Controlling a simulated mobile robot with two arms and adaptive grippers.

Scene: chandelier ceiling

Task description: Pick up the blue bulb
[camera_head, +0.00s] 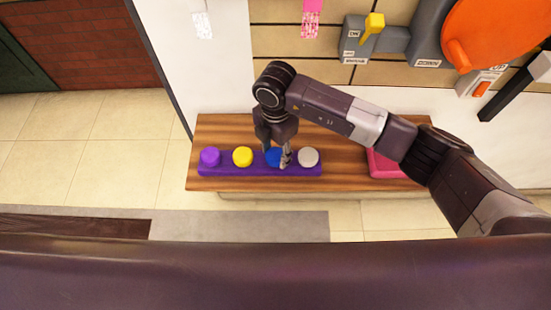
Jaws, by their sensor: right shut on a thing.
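The blue bulb (272,156) sits in a purple holder (220,170) on a wooden table, third from the left in a row. My right gripper (275,158) reaches down from above and is shut on the blue bulb, with a finger on each side of it. The fingers hide part of the bulb, and I cannot tell whether it is lifted off the holder. My left gripper is not in view.
A purple bulb (209,156) and a yellow bulb (242,156) stand to the left, and a white bulb (308,156) stands close on the right. A pink tray (382,165) lies at the right on the wooden table (345,165). Wall-mounted devices hang behind.

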